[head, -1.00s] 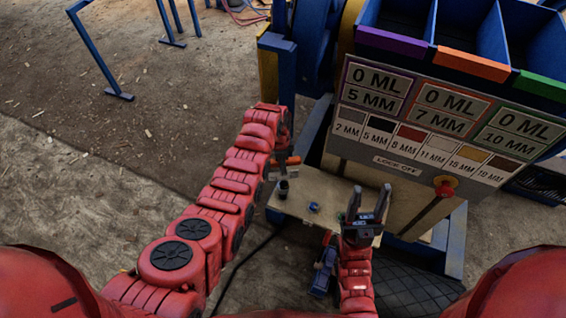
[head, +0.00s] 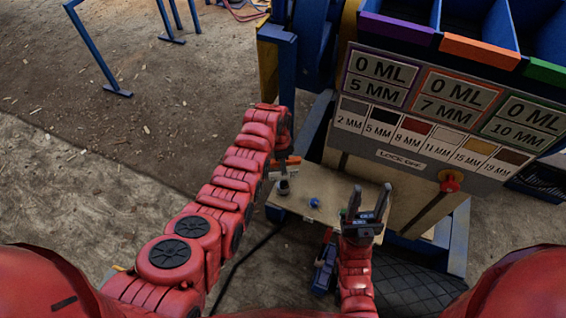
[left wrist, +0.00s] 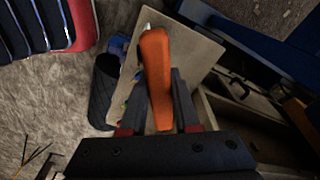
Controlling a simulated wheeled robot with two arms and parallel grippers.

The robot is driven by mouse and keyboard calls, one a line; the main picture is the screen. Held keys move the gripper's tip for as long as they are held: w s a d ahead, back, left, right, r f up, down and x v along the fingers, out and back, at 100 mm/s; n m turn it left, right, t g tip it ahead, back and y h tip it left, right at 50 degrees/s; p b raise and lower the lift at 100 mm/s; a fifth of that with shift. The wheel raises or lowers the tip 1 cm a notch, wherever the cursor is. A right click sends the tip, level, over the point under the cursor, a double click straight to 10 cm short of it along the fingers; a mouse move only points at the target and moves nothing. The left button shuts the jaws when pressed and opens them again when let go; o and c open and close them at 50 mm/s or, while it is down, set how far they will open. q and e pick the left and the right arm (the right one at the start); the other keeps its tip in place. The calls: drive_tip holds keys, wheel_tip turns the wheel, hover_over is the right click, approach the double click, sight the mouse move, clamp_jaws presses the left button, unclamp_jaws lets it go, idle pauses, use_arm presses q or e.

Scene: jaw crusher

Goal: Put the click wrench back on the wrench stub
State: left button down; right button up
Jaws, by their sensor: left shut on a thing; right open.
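The click wrench shows as an orange handle (left wrist: 155,70) upright between the fingers of my left gripper (left wrist: 158,112) in the left wrist view. In the head view the left gripper (head: 283,166) is above the left part of a tan shelf, with a bit of the orange handle (head: 293,160) showing. A small dark cylinder with a pale part (head: 283,187) stands just below it on the shelf; I cannot tell if this is the wrench stub, or whether the wrench touches it. My right gripper (head: 367,204) is open and empty at the shelf's front right.
The tan shelf (head: 335,190) carries a small blue knob-like part (head: 314,202). A blue post (head: 283,60) stands behind the left gripper. Open ground lies to the left.

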use_arm(q)
drive_tip(key=shift+f+b, duration=0.3)
idle(0.4)
drive_tip(key=shift+f+b, duration=0.8)
drive_tip(key=shift+f, duration=0.2)
drive_tip(key=c, duration=0.6)
unclamp_jaws()
drive_tip(key=shift+o, duration=0.2)
drive_tip(key=shift+r, duration=0.1)
